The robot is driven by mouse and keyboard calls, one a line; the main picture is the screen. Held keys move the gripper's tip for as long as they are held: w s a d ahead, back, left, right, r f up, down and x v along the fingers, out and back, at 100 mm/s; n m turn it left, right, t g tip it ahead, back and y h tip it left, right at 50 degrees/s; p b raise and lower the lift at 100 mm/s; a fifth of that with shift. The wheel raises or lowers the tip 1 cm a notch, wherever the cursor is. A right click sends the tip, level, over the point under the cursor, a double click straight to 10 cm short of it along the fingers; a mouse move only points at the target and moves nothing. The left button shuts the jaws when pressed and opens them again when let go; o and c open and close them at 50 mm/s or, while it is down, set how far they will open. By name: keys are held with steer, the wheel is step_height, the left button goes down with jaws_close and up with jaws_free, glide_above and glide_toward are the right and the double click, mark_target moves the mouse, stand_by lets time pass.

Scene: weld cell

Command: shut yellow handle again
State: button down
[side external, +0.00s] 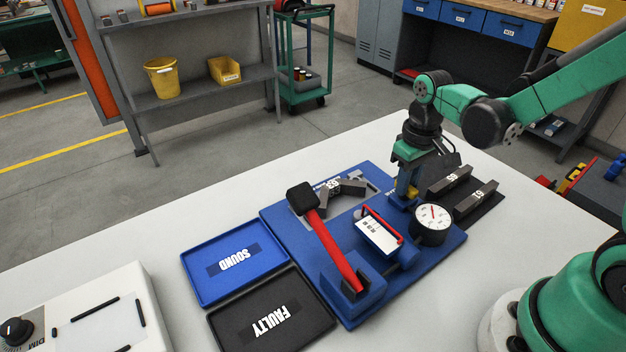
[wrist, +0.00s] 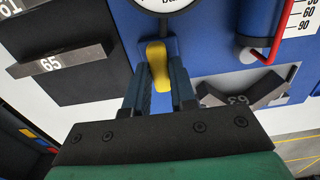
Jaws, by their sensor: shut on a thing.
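The yellow handle (wrist: 157,68) lies between the two fingers of my gripper (wrist: 160,88) in the wrist view, just below the round gauge. My gripper (side external: 404,192) is shut on it, with its fingers pointing down at the blue fixture board (side external: 430,254). In the side view a little of the yellow handle (side external: 413,192) shows beside the fingers, the rest hidden by my gripper. The white dial gauge (side external: 432,216) with a red needle stands right in front of the handle. I cannot tell the handle's exact angle.
A red lever with a black head (side external: 327,240) rises from the board's left part. A red-framed white scale (side external: 377,236) stands beside the gauge. Grey bars lie on a black mat (side external: 474,211) to the right. A blue SOUND tray (side external: 191,263) and black FAULTY tray (side external: 222,333) lie left.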

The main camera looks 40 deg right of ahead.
steer(key=shift+m, duration=0.3)
steer(key=m, duration=0.8)
steer(key=shift+m, duration=0.3)
steer(key=m, duration=0.4)
steer(key=shift+m, duration=2.2)
steer(key=c, duration=0.7)
jaws_free()
